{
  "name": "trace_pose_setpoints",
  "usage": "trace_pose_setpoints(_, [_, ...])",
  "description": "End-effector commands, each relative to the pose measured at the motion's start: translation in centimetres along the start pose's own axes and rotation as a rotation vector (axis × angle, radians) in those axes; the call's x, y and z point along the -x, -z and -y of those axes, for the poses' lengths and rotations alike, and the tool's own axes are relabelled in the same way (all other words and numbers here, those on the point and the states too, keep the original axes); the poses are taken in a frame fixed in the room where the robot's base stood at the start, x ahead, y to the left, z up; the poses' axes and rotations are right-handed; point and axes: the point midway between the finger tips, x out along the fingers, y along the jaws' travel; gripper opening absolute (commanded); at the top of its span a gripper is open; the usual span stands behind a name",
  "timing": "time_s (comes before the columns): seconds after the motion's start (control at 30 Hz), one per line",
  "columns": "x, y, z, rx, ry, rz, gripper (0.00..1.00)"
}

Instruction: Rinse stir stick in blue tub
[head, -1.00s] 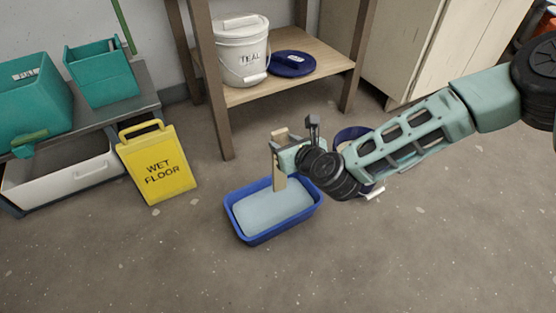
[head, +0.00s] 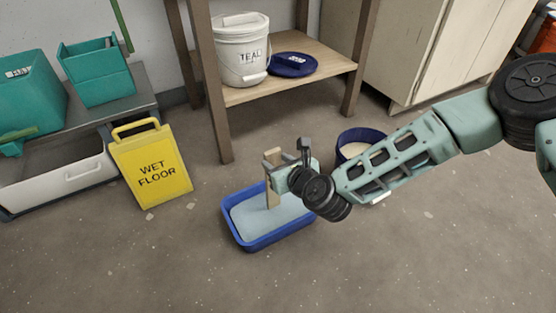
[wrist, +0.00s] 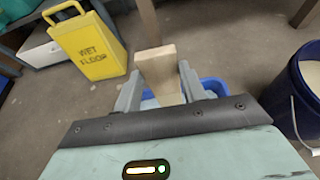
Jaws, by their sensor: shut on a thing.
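The blue tub (head: 260,243) sits on the floor with pale blue-grey liquid (head: 245,214) in it. My gripper (head: 272,170) is over the tub's back right part, shut on the wooden stir stick (head: 272,195). The stick is upright, and its lower end meets the liquid in the head view; how deep it goes cannot be told. In the wrist view the stick's top (wrist: 156,62) stands between my two fingers, and the tub (wrist: 212,88) is mostly hidden behind them.
A blue bucket of cream-coloured glaze (head: 358,138) stands right of the tub, behind my arm. A yellow wet floor sign (head: 152,167) stands at left. A shelf (head: 315,75) holds the white TEAL bucket (head: 241,50) and a blue lid (head: 292,65). Floor in front is clear.

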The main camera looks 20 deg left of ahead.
Motion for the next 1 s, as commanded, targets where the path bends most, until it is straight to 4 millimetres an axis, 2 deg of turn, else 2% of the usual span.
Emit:
trace_pose_setpoints(0.2, [-0.9, 2.3, 0.0, -0.002, 0.000, -0.001, 0.09])
trace_pose_setpoints(0.5, [-1.9, 4.6, 0.0, -0.001, 0.001, 0.001, 0.09])
trace_pose_setpoints(0.7, [-2.3, 5.4, 0.1, -0.001, 0.001, 0.001, 0.09])
trace_pose_setpoints(1.0, [-2.3, 5.5, 0.0, 0.000, 0.001, 0.001, 0.09])
